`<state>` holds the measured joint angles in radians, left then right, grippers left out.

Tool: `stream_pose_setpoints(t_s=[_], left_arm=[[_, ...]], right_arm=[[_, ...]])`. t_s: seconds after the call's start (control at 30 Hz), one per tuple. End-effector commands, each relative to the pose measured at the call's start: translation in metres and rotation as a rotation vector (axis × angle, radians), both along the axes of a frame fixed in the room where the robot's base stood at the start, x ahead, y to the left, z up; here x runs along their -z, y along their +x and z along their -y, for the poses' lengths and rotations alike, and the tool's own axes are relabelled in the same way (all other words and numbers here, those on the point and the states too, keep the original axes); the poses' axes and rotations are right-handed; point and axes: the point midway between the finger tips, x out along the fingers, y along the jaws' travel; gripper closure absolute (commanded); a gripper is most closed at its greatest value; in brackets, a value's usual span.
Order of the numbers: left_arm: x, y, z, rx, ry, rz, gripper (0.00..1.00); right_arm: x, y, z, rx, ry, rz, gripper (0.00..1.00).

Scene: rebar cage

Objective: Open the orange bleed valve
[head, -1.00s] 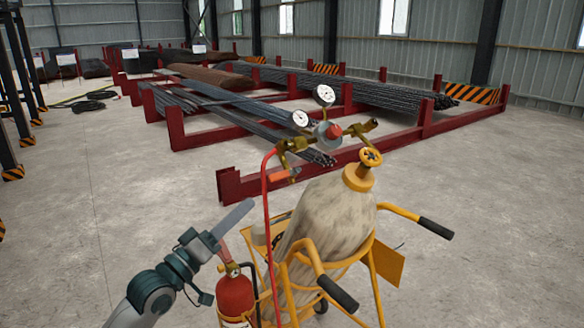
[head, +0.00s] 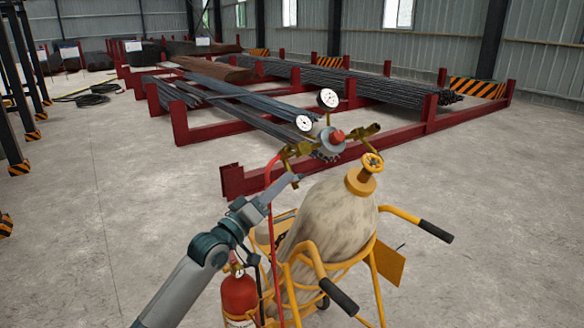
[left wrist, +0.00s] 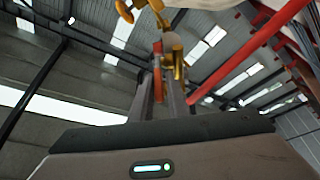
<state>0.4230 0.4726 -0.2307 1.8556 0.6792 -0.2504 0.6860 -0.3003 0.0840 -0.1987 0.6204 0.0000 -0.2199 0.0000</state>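The orange bleed valve shows in the left wrist view as a narrow orange piece (left wrist: 158,84) beside brass fittings (left wrist: 178,62). In the head view it is mostly hidden behind my left fingertips, below the brass regulator (head: 332,141) with its two white gauges. My left gripper (head: 295,180) points up and right, with its tips at the valve. In the left wrist view its two fingers (left wrist: 159,88) stand apart, with the orange piece seen between their tips. I cannot tell whether they touch it. My right gripper is not in view.
A tall worn gas cylinder (head: 330,218) with a yellow handwheel (head: 372,163) stands in a yellow cart (head: 385,262). A red hose (head: 271,235) hangs close to my left gripper. A red extinguisher (head: 239,295) is below my arm. Red racks with rebar (head: 360,88) lie behind.

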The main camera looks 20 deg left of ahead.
Motion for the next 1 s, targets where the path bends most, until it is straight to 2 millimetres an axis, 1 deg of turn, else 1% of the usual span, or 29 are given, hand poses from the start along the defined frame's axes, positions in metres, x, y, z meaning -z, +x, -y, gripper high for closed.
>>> stream_pose_setpoints(t_s=[0.03,0.13,0.33,0.47,0.73,0.8,1.0], left_arm=[[-0.006,0.008,0.004,0.001,-0.001,0.0,0.85],[-0.01,0.021,0.009,0.0,-0.001,0.0,0.85],[-0.014,0.037,0.016,0.001,-0.001,0.0,0.85],[-0.014,0.04,0.018,0.001,0.0,0.001,0.85],[-0.013,0.041,0.018,0.001,0.0,0.001,0.85],[-0.013,0.04,0.018,0.001,0.0,0.001,1.0],[-0.013,0.04,0.018,0.001,0.0,0.001,1.0]], right_arm=[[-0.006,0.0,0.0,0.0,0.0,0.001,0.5],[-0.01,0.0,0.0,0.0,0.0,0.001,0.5],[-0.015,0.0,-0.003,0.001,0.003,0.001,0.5],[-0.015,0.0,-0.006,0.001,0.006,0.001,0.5],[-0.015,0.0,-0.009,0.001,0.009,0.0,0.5],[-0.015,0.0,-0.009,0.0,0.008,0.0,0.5],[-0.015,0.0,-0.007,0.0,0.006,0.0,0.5]])
